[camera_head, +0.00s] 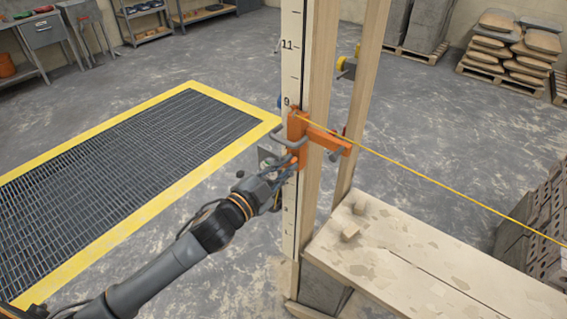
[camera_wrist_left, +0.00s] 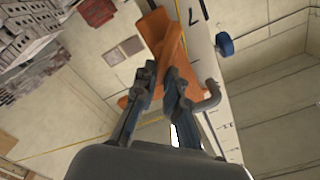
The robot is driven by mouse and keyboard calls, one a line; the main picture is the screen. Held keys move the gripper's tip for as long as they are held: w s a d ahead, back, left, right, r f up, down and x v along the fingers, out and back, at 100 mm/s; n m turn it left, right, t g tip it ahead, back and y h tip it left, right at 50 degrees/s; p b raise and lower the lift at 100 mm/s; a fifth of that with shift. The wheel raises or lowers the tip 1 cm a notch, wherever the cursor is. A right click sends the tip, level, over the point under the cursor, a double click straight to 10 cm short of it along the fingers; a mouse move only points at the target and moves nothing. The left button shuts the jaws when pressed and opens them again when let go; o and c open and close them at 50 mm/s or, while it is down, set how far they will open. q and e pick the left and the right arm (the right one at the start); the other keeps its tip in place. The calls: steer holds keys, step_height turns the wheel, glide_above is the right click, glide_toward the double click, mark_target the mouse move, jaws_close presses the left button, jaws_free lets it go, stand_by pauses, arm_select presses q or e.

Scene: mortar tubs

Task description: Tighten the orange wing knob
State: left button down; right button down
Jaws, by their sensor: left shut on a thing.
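An orange clamp (camera_head: 325,137) with grey rods sits around the white marked staff and a wooden post. My left gripper (camera_head: 283,172) reaches in from the left just below the clamp, its fingers close to the staff. In the left wrist view, my left gripper (camera_wrist_left: 164,76) has its fingertips shut on an orange part, which I take for the wing knob. The fingers hide much of the knob, and its outline runs together with the orange clamp (camera_wrist_left: 160,30) behind it. My right gripper is not in view.
The marked staff (camera_head: 290,62) stands upright beside wooden posts. A yellow string (camera_head: 440,190) runs from the clamp to the right. A plank bench (camera_head: 420,265) stands at the lower right. A yellow-edged floor grate (camera_head: 195,88) lies left. A blue knob (camera_wrist_left: 225,44) is on the staff.

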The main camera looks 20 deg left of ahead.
arm_select(q)
steer(key=m, duration=0.5)
steer(key=shift+f+m, duration=0.15)
steer(key=shift+m, duration=0.15)
steer(key=m, duration=0.2)
steer(key=shift+w+d+f+m+p, duration=0.1)
steer(key=shift+m+p, duration=0.2)
steer(key=shift+m, duration=0.4)
steer(key=c, duration=1.3)
jaws_free()
steer(key=shift+f, duration=0.25)
steer(key=v, duration=1.2)
